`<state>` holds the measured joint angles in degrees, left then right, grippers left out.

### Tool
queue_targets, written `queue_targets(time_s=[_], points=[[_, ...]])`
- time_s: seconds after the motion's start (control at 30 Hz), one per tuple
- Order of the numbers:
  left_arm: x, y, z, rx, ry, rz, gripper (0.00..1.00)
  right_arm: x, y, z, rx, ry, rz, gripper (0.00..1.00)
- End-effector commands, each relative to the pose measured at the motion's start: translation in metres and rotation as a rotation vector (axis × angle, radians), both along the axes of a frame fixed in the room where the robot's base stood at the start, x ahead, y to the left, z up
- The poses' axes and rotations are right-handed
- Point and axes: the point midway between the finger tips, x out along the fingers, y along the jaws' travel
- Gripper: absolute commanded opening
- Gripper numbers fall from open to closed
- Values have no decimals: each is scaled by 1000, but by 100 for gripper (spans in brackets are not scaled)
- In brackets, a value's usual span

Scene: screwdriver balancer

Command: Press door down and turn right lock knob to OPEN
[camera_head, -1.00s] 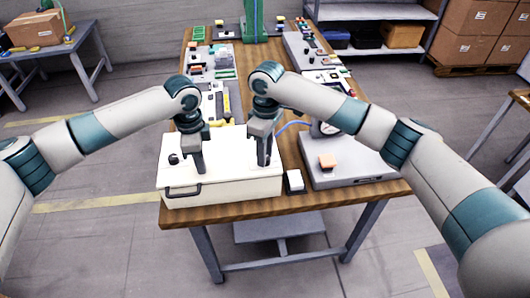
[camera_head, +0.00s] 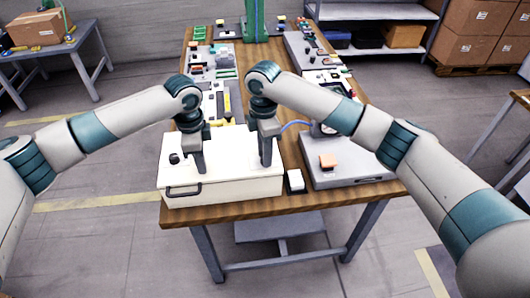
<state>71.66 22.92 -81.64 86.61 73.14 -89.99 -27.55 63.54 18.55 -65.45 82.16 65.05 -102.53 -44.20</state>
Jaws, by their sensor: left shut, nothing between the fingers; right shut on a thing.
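The cream box with its door (camera_head: 229,175) sits at the near left of the wooden table, a dark handle (camera_head: 184,191) on its front. A black lock knob (camera_head: 174,158) shows at the left of the door. My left gripper (camera_head: 199,170) is shut and empty, its tips at the door's top surface, right of that knob. My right gripper (camera_head: 266,163) is shut at the right side of the door. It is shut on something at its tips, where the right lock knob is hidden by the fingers. The knob's setting cannot be read.
A grey panel with an orange block (camera_head: 328,161) lies right of the box. A small white-topped switch (camera_head: 296,180) stands between them. Other panels and a green post (camera_head: 255,20) fill the table's far part.

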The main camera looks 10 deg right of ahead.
Motion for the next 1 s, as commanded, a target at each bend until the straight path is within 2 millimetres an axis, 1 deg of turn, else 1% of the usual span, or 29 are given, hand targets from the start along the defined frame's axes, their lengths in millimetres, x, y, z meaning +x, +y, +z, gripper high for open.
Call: queue_targets(time_s=[0.03,0.53,0.57,0.6,0.63,1.0], points=[[-1,0,-4,1,3,0,0,-1,2,1,4,2,14,2],[-1,0,-4,1,2,0,0,-2,3,1,5,3,38,2],[-1,0,-4,1,2,0,0,-2,3,1,4,4,38,31],[-1,0,-4,1,2,0,0,-2,2,1,4,4,37,41],[-1,0,-4,1,2,0,0,-1,2,1,3,4,37,43],[-1,0,-4,1,4,0,0,0,1,2,2,1,33,43]])
